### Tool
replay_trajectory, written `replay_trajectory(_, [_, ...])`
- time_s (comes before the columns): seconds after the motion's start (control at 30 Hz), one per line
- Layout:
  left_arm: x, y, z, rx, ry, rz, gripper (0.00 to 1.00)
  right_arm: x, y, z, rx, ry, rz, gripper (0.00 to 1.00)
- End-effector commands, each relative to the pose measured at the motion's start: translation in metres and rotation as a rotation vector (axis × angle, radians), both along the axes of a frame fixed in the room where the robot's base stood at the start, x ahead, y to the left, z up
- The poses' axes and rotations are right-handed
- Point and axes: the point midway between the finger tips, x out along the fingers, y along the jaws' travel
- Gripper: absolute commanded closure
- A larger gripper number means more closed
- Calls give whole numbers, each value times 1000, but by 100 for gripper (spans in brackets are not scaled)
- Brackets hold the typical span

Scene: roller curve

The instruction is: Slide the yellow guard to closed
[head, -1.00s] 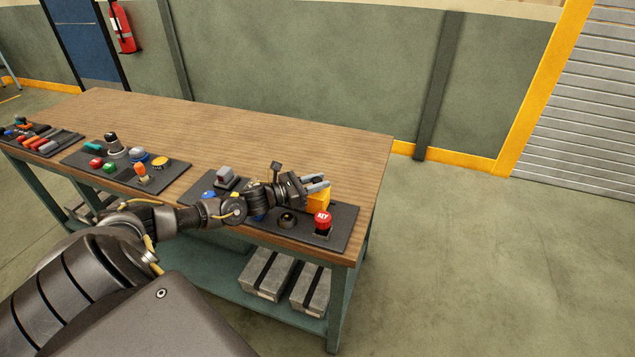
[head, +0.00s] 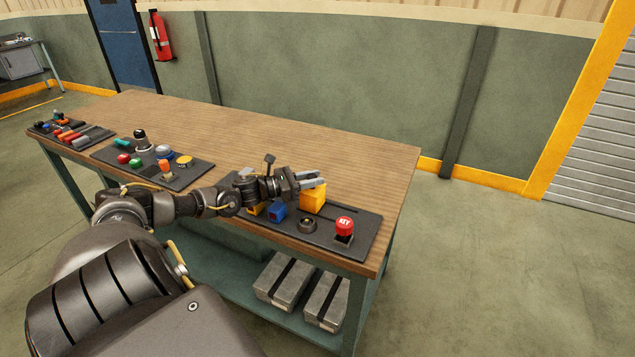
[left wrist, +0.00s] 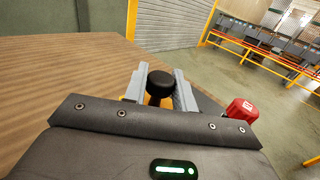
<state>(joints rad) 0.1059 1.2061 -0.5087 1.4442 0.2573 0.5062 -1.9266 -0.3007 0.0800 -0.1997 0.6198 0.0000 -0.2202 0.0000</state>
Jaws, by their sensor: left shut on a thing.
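The yellow guard (head: 313,198) is a block on the dark panel (head: 369,228) at the right end of the bench, with a slot (head: 345,208) showing to its right. My left gripper (head: 313,181) is at the top of the guard. In the left wrist view its fingers (left wrist: 160,88) are closed on the guard's black knob (left wrist: 160,79), one on each side. A little of the guard's yellow shows below the fingers there. My gripper and arm hide the left part of the panel. My right gripper is not in view.
A blue control (head: 277,211) is close to my left wrist. Another control panel (head: 187,173) lies farther left. The back of the wooden bench top (head: 290,137) is clear.

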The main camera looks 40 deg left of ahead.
Motion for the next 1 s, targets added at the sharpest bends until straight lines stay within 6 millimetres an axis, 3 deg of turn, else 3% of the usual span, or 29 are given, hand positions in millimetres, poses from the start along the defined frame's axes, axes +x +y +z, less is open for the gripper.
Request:
replay_trajectory(0.07, [0,4,1,4,0,8,100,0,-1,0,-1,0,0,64])
replay_trajectory(0.1, [0,4,1,4,0,9,69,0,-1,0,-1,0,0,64])
replay_trajectory(0.23, [1,3,1,4,-1,6,54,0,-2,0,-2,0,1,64])
replay_trajectory(0.63, [-5,4,-1,4,1,3,54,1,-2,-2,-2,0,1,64])
replay_trajectory(1.0, [-56,29,-2,5,8,3,54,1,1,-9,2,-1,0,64])
